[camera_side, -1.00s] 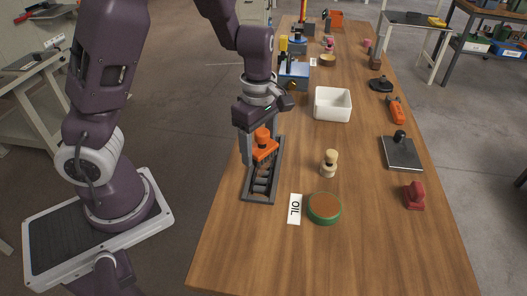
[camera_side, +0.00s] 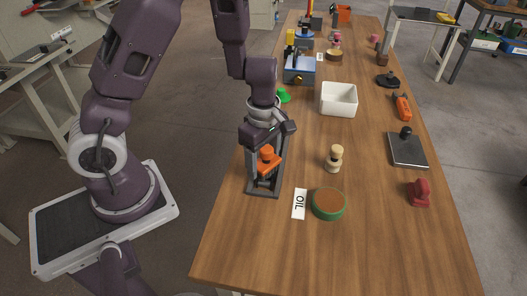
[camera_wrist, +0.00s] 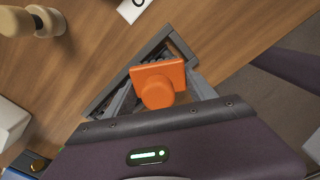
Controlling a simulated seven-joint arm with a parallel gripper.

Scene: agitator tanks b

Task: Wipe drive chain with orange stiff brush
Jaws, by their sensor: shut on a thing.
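The orange stiff brush (camera_side: 267,158) is held between the fingers of my gripper (camera_side: 264,165), its round knob upward. It is over the near part of the drive chain's dark grey frame (camera_side: 263,194), at the table's left edge. In the wrist view, the brush (camera_wrist: 158,82) lies between the grey fingers, above the frame (camera_wrist: 105,101). The chain itself is mostly hidden beneath the brush and gripper. The bristles are hidden, so I cannot tell whether they touch the chain.
Close right of the frame are an OIL label (camera_side: 299,204), a green-rimmed round dish (camera_side: 329,204) and a pale wooden brush (camera_side: 334,158). A white bin (camera_side: 339,99) stands farther back. A green object (camera_side: 283,95) is behind my gripper. The near table is clear.

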